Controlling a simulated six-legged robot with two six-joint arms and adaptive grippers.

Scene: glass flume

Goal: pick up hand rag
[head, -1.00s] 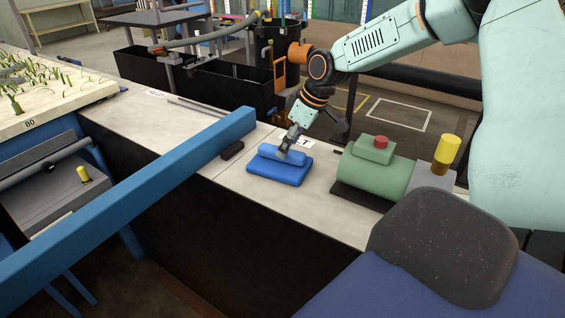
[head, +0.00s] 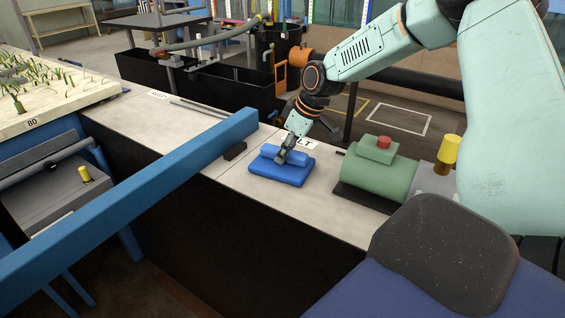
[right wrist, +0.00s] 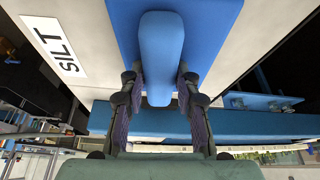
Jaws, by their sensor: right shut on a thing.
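The hand rag (head: 282,172) is a folded blue cloth with a rounded roll on top, lying on the pale bench top. My right gripper (head: 285,156) reaches down to it from above and is shut on the rag's raised roll. In the right wrist view the roll of the rag (right wrist: 160,55) sits between the two fingers (right wrist: 160,90), one on each side. The flat part of the rag still rests on the bench as far as I can see. My left gripper is not in view.
A green motor (head: 378,172) with a red button stands right of the rag. A blue beam (head: 140,195) crosses at the left. A white SILT label (right wrist: 58,48) lies beside the rag. A planted sand tray (head: 50,100) is at far left. The bench's front edge is close.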

